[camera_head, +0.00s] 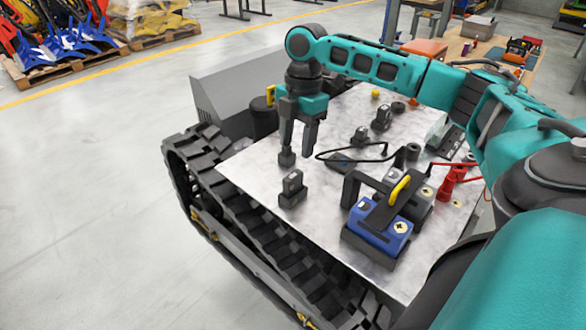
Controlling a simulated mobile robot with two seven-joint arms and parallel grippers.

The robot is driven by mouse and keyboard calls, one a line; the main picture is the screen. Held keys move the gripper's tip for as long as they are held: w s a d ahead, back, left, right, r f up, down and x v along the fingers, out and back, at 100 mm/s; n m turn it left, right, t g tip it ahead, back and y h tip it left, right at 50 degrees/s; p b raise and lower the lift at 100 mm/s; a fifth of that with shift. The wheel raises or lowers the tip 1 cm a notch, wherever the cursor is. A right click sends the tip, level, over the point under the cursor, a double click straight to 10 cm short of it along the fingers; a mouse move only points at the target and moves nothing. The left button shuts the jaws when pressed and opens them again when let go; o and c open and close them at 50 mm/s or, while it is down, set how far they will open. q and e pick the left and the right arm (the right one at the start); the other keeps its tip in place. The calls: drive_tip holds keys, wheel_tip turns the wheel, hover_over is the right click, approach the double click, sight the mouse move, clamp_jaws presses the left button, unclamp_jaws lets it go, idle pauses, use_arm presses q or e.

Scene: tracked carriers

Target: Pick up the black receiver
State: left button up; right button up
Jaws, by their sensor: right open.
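Small black objects stand on the grey metal plate (245,165) of a tracked carrier, and I cannot tell for sure which is the black receiver. One black block with an upright part (292,189) stands near the plate's left front edge. Similar dark upright pieces (381,118) stand farther back. A flat black device (340,160) with a black cable lies in the middle. My right gripper (298,150) points down, open, above the plate's left side, behind the front black block. A small dark block shows at its left fingertip; contact is unclear. My left gripper is out of view.
A blue and black unit with a yellow handle (381,230) stands at the plate's front right. Red parts (453,181) lie at the right edge. Black tracks (275,240) run along the left side. A workbench (490,48) stands behind. Open floor lies left.

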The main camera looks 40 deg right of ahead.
sight(293, 175)
drive_tip(key=f, duration=0.3)
drive_tip(key=a+f, duration=0.1)
drive_tip(key=f, duration=0.2)
drive_tip(key=f+b, duration=0.1)
drive_tip(key=f, duration=0.2)
drive_tip(key=shift+s+a+f, duration=0.1)
drive_tip(key=shift+s+a, duration=0.1)
drive_tip(key=shift+a, duration=0.05)
drive_tip(key=shift+c, duration=0.2)
clamp_jaws()
